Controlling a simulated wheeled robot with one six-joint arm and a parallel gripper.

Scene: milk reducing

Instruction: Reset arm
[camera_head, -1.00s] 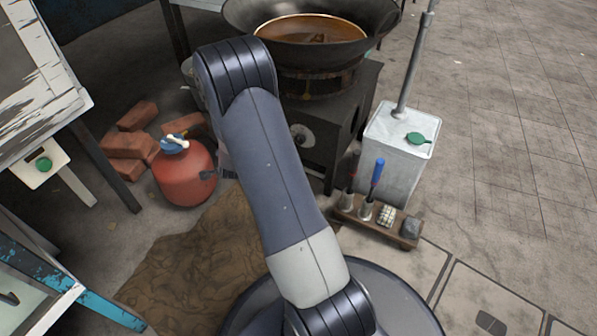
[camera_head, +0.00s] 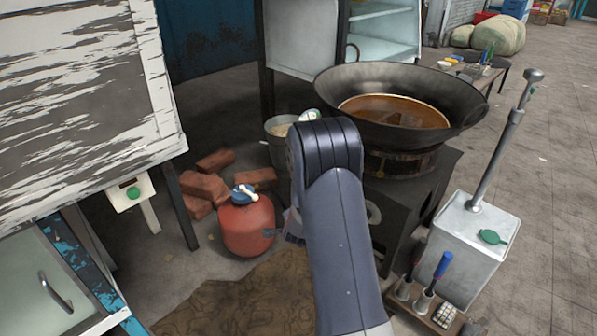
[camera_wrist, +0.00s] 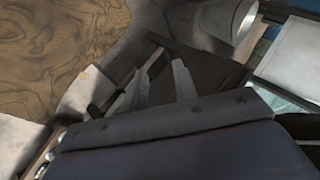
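My arm (camera_head: 335,220) rises from the bottom of the head view and bends over at its dark ribbed joint. My gripper is mostly hidden behind the arm in that view; only a small dark part shows beside the red gas cylinder. In the wrist view the two pale fingers of my gripper (camera_wrist: 161,78) stand apart with nothing seen between them. The wok (camera_head: 400,98) with brown liquid sits on the dark stove (camera_head: 425,185), just right of and behind the arm.
A red gas cylinder (camera_head: 247,228) and bricks (camera_head: 205,185) lie left of the arm. A metal canister (camera_head: 465,240) with a tall pump stands at right, with a small tool rack (camera_head: 432,308) before it. A weathered board (camera_head: 75,95) fills the upper left. Open paving lies at far right.

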